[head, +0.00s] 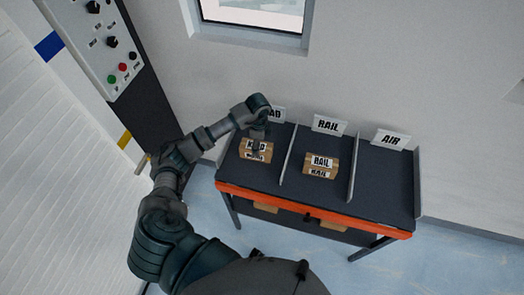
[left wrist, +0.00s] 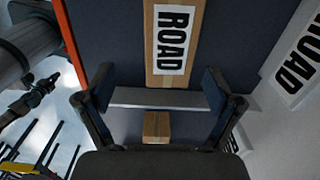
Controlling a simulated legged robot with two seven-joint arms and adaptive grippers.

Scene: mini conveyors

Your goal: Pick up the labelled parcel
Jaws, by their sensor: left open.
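The ROAD parcel (head: 262,154) is a brown box with a white label, in the left lane of the dark table. The RAIL parcel (head: 321,165) sits in the middle lane. My left gripper (head: 257,146) is over the ROAD parcel and partly covers its label. In the left wrist view my left gripper (left wrist: 158,85) is open, its two fingers apart. The ROAD parcel (left wrist: 167,75) lies there at the top centre, its near end between the fingertips in the picture. Whether a finger touches it I cannot tell. My right gripper is not in view.
Thin upright dividers (head: 289,157) separate the lanes; one shows in the left wrist view (left wrist: 150,98), with another brown box (left wrist: 156,126) beyond it. Signs stand at the back, including RAIL (head: 327,125) and AIR (head: 391,139). The right lane (head: 385,188) is empty. Boxes (head: 266,208) lie under the table.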

